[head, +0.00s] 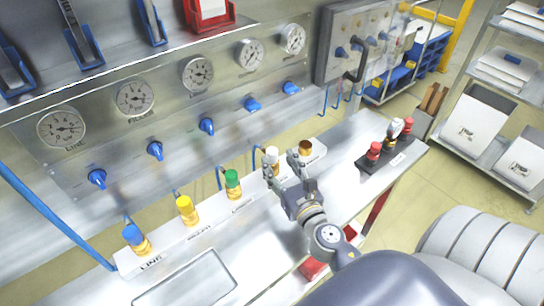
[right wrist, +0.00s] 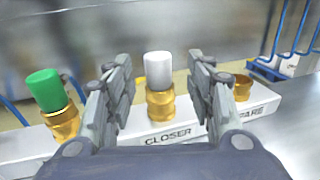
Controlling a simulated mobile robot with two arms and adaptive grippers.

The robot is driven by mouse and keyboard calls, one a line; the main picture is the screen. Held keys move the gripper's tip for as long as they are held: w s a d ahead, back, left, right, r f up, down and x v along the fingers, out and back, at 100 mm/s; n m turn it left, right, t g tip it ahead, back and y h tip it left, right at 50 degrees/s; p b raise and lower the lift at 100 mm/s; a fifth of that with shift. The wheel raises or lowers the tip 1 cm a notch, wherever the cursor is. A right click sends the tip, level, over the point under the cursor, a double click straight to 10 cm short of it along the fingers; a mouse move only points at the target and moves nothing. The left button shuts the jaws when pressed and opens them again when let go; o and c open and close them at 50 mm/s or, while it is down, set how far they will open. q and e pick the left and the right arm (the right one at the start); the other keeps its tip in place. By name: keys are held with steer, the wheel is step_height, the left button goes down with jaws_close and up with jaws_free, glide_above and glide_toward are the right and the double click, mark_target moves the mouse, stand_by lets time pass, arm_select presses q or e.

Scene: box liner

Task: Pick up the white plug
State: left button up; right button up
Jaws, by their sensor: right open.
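The white plug (head: 271,155) stands upright in a brass fitting on the white strip, between the green plug and the last fitting. In the right wrist view the white plug (right wrist: 158,70) sits between my fingers, above the "CLOSER" label, with a gap on each side. My right gripper (head: 281,163) is open and empty, reaching to the strip from the front. One finger is left of the plug and one right of it in the wrist view. My left gripper is not in view.
A green plug (head: 232,184), a yellow plug (head: 187,210) and a blue plug (head: 136,238) stand in the same strip. An open brass fitting (right wrist: 242,86) is to the right. A black block (head: 365,163) holds red-topped pieces. Gauges and blue valves line the wall behind.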

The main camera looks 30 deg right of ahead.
mark_target(274, 157)
steer(key=shift+w+d+r+p, duration=0.1)
steer(key=shift+w+r+p, duration=0.2)
steer(key=shift+w, duration=0.3)
steer(key=shift+w+r+p, duration=0.15)
steer(key=shift+w+p, duration=0.15)
steer(key=shift+w, duration=0.3)
steer(key=shift+w+d+f, duration=0.1)
steer(key=shift+w, duration=0.4)
steer(key=shift+w+d+f, duration=0.1)
steer(key=shift+w, duration=0.6)
steer(key=shift+s, duration=0.1)
steer(key=shift+c, duration=0.6)
steer(key=c, duration=0.9)
jaws_close()
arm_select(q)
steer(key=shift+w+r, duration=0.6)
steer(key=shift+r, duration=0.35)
